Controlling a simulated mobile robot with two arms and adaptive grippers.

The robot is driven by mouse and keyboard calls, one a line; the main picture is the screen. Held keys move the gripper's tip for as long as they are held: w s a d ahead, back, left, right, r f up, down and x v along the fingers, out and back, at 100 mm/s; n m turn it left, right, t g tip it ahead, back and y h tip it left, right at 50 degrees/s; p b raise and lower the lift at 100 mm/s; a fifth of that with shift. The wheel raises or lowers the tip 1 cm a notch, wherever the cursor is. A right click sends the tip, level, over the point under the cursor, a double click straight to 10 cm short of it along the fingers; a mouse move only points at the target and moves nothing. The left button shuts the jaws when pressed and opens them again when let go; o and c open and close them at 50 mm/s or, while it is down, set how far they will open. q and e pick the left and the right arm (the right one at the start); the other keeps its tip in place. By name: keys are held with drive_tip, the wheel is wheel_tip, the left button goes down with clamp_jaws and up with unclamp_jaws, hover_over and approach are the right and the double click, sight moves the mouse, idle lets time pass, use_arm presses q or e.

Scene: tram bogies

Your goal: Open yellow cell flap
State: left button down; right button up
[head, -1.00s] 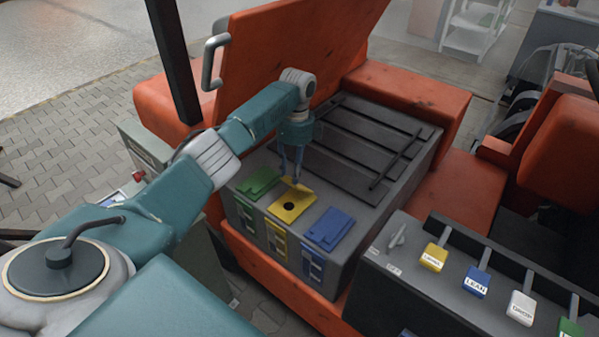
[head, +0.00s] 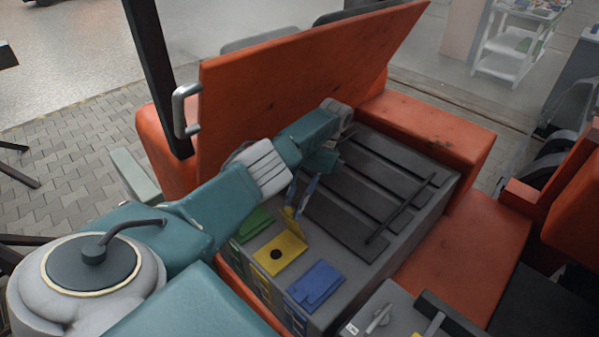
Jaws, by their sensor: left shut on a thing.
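The yellow cell flap (head: 291,224) stands tilted up at the back edge of a yellow plate (head: 271,260) with a round dark hole. The plate lies on top of the grey battery box. My left gripper (head: 298,205) reaches down from above and is shut on the raised flap. The gripper's fingers partly hide the flap, so its exact angle is hard to tell. My right gripper is not in view.
A green flap (head: 255,223) lies to the left of the yellow plate, partly behind my arm, and a blue flap (head: 316,284) lies to the right. Dark slats (head: 350,210) cover the box behind. A raised orange lid (head: 280,90) with a metal handle (head: 184,110) stands at the back.

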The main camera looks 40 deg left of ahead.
use_arm(q)
drive_tip(key=c, duration=1.6)
unclamp_jaws()
drive_tip(key=shift+s+d+f, duration=0.1)
drive_tip(key=shift+d+f, duration=0.15)
drive_tip(key=shift+f, duration=0.1)
drive_tip(key=shift+o, duration=1.1)
wheel_tip(320, 180, up, 10)
drive_tip(key=shift+w, duration=0.3)
drive_tip(key=shift+a+f, duration=0.1)
